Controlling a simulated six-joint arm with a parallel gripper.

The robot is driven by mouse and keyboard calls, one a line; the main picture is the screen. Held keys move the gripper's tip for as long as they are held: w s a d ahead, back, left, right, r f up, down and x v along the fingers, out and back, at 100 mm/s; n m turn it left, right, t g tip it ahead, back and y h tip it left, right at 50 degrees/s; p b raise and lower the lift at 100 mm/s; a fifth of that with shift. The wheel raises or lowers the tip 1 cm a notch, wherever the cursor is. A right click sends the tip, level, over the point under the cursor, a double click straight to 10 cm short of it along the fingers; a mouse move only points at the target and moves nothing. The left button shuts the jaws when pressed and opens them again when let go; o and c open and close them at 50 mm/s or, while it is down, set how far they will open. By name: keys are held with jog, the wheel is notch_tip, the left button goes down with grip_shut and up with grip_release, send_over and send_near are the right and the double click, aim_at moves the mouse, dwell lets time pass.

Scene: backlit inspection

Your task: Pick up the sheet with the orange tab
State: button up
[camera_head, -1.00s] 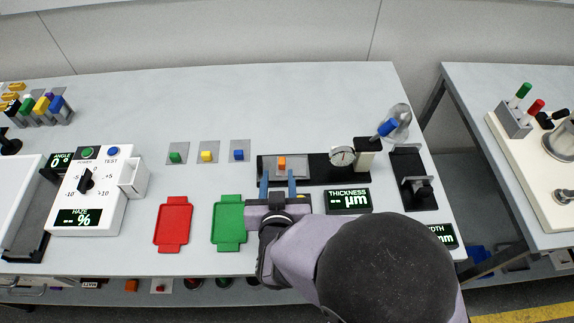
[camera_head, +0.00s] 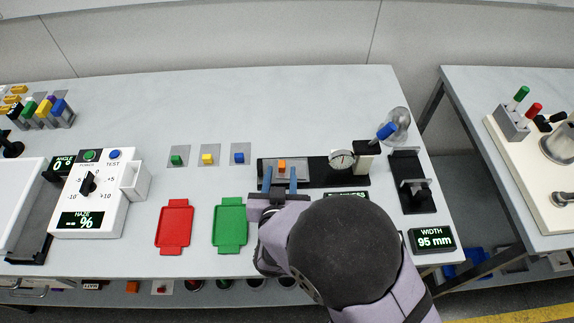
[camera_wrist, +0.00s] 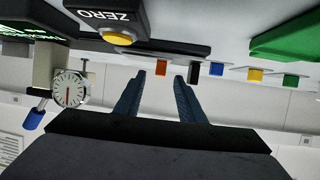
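The sheet with the orange tab is a small grey plate (camera_head: 299,175) lying on the black base of the thickness gauge. Its orange tab (camera_head: 282,165) stands up from it. My gripper (camera_head: 280,176) is open and empty. Its two blue fingers point at the tab, one to each side in the picture. In the wrist view, which looks upside down, the tab (camera_wrist: 161,67) shows between and just beyond the fingertips (camera_wrist: 161,77). I cannot tell whether the tips reach around it. My arm hides most of the thickness display.
The dial gauge (camera_head: 342,160) stands right of the sheet. Sheets with green (camera_head: 176,160), yellow (camera_head: 208,159) and blue (camera_head: 239,158) tabs lie to the left. Red (camera_head: 174,226) and green (camera_head: 229,225) trays lie in front. The width display (camera_head: 432,239) reads 95 mm.

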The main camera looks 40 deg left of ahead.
aim_at(282, 164)
jog(key=shift+p+x, duration=0.35)
jog(key=shift+x, duration=1.3)
grip_shut()
jog(key=shift+r, duration=0.1)
notch_tip(282, 164, up, 10)
jog(key=shift+b, duration=0.35)
